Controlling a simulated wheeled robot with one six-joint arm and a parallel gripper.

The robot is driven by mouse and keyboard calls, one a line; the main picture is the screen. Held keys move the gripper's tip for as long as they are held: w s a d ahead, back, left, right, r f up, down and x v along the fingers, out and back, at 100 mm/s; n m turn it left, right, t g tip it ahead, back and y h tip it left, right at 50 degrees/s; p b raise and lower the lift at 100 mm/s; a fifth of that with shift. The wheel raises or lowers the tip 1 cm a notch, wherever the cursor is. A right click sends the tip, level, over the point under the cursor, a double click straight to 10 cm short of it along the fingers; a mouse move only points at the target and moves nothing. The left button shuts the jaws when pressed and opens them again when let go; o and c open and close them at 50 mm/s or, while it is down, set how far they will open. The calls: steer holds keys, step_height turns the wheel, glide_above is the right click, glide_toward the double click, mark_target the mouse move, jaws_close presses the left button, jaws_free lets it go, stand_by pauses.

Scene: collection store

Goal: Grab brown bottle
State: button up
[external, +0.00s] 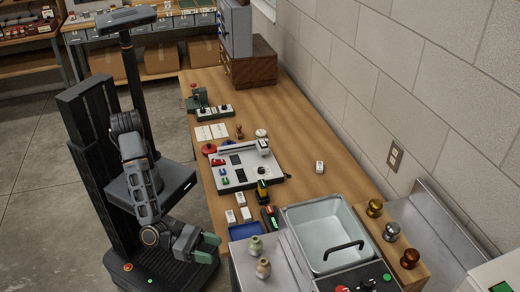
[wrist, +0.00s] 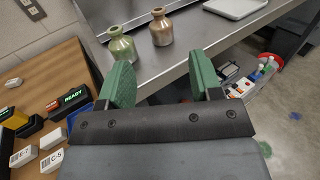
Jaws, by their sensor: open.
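The brown bottle (external: 263,268) is small, round-bodied and short-necked. It stands upright on the grey metal surface beside the sink, near the front edge. A similar olive-green bottle (external: 256,245) stands just behind it. In the wrist view the brown bottle (wrist: 161,29) is right of the green bottle (wrist: 121,45), both upright beyond my fingertips. My gripper (external: 207,248) has green finger pads and is off the counter's left edge, apart from both bottles. In the wrist view my gripper (wrist: 164,78) is open, with nothing between its fingers.
A sink basin (external: 325,238) lies right of the bottles. A blue tray (external: 245,230) and white labelled blocks (external: 230,216) sit on the wooden table (external: 300,150) behind them. Brass and brown knob-like pieces (external: 391,231) stand at the right. Containers (wrist: 245,82) show below the counter.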

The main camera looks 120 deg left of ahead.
glide_toward(257, 264)
steer(key=w, duration=0.1)
steer(key=w+r, duration=0.1)
steer(key=w, duration=0.1)
steer(key=w+a+r+p, duration=0.1)
steer(key=shift+w, duration=0.3)
steer(key=shift+f+p+x, duration=0.15)
steer(key=shift+p+x, duration=0.1)
steer(key=shift+x, duration=1.05)
steer(key=shift+f+p+x, duration=0.15)
steer(key=shift+p+x, duration=0.05)
steer(key=shift+x, duration=1.1)
steer(key=c, duration=0.7)
steer(key=shift+c, duration=0.2)
steer(key=shift+r, duration=0.15)
